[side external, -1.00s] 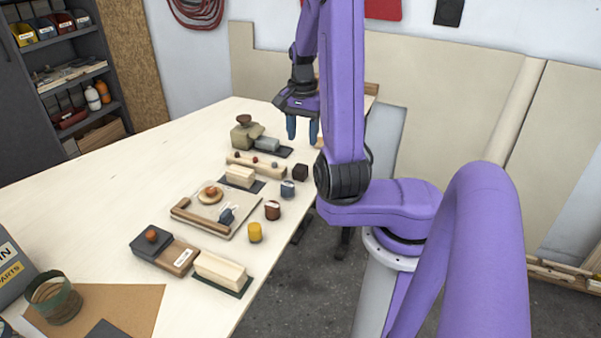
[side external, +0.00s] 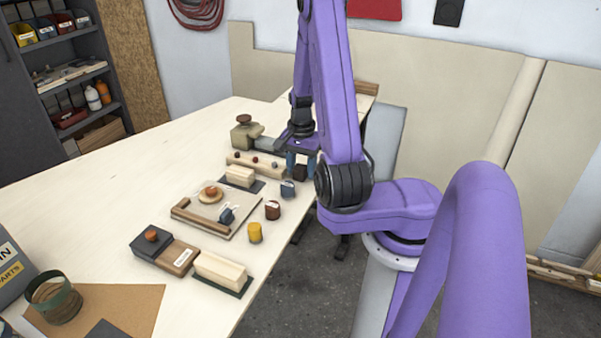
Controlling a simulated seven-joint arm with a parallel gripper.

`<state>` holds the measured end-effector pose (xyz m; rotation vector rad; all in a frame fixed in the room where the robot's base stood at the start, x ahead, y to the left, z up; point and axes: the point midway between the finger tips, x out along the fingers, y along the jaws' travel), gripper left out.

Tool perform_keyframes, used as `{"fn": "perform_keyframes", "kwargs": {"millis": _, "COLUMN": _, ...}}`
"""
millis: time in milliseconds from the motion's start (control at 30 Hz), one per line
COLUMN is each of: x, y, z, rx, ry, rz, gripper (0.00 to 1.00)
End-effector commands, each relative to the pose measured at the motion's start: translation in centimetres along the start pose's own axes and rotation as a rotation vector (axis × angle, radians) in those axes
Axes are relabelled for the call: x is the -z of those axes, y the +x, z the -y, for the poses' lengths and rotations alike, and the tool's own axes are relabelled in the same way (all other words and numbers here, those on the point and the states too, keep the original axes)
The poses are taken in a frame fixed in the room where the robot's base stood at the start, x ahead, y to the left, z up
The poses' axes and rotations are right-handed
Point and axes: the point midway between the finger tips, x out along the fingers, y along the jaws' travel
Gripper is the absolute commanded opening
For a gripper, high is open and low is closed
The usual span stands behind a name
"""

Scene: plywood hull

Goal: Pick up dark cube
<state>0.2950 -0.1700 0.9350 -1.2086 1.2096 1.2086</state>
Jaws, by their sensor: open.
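The dark cube (side external: 300,172) is a small dark brown block near the table's right edge, just right of a light wooden rail. My gripper (side external: 301,164) is lowered at the cube, with its blue fingertips pointing down. The fingers appear to be on either side of the cube, apart from each other. The right finger is partly hidden by my arm, and I cannot tell whether either finger touches the cube. The cube appears to rest on the table.
A blue-grey cup (side external: 288,189) stands close in front of the cube. A wooden rail (side external: 245,160) with small knobs lies to its left. A brown cup (side external: 272,210) and a yellow cylinder (side external: 255,232) stand nearer. The left of the table (side external: 130,180) is clear.

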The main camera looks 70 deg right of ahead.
Motion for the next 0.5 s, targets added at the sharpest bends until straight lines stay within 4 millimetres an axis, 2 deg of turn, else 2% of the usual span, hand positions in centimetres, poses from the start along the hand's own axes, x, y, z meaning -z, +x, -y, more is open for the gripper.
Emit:
{"fn": "perform_keyframes", "kwargs": {"millis": 233, "x": 0.01, "y": 0.16, "z": 0.01, "rx": 0.0, "ry": 0.0, "rz": 0.0, "gripper": 0.51}}
{"fn": "perform_keyframes", "kwargs": {"millis": 267, "x": 0.01, "y": 0.16, "z": 0.01, "rx": 0.0, "ry": 0.0, "rz": 0.0, "gripper": 0.48}}
{"fn": "perform_keyframes", "kwargs": {"millis": 300, "x": 0.01, "y": 0.15, "z": 0.01, "rx": 0.0, "ry": 0.0, "rz": 0.0, "gripper": 0.35}}
{"fn": "perform_keyframes", "kwargs": {"millis": 367, "x": 0.01, "y": 0.15, "z": 0.01, "rx": 0.0, "ry": 0.0, "rz": 0.0, "gripper": 0.15}}
{"fn": "perform_keyframes", "kwargs": {"millis": 500, "x": 0.01, "y": 0.14, "z": 0.01, "rx": 0.0, "ry": 0.0, "rz": 0.0, "gripper": 0.12}}
